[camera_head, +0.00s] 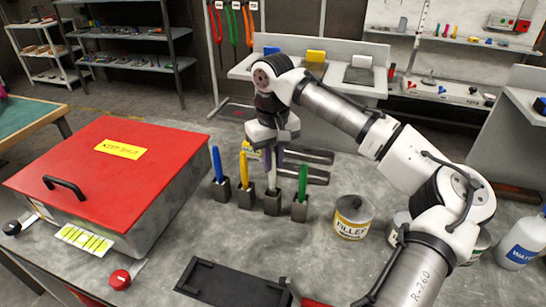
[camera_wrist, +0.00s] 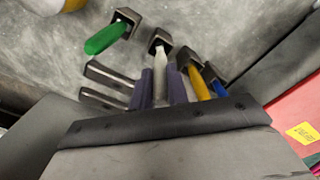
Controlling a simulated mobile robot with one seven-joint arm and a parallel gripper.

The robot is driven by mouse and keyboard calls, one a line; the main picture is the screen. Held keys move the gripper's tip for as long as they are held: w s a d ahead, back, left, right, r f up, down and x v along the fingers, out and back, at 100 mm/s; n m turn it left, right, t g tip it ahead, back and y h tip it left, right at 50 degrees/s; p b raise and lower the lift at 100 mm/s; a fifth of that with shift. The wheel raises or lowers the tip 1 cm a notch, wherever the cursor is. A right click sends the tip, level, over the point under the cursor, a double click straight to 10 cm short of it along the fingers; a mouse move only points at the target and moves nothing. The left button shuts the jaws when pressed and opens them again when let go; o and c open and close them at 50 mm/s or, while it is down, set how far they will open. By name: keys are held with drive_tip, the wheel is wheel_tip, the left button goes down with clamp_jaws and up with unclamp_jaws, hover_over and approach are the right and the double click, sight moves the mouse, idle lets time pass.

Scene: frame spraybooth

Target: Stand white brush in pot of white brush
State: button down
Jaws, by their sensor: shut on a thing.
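My gripper (camera_head: 272,160) points down over the row of pots. Its two purple fingers (camera_wrist: 161,88) are shut on the white brush (camera_wrist: 160,72), one on each side. In the head view the white brush (camera_head: 272,181) is upright, its lower end at the mouth of a dark square pot (camera_head: 272,204). The wrist view shows this pot (camera_wrist: 157,38) around the brush's end; how deep the brush sits is hidden. A green brush (camera_head: 303,180) stands in the pot to the right. A yellow brush (camera_head: 243,168) and a blue brush (camera_head: 217,163) stand in pots to the left.
A red-lidded box (camera_head: 120,165) fills the left of the bench. A filler tin (camera_head: 352,218) stands right of the pots. Two grey bars (camera_head: 308,156) lie behind them. A black tray (camera_head: 232,287) is in front. Bare bench lies between the pots and tray.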

drive_tip(key=shift+f, duration=0.5)
drive_tip(key=c, duration=1.3)
unclamp_jaws()
wheel_tip(320, 180, up, 14)
drive_tip(key=shift+f+b, duration=0.1)
drive_tip(key=shift+b, duration=0.85)
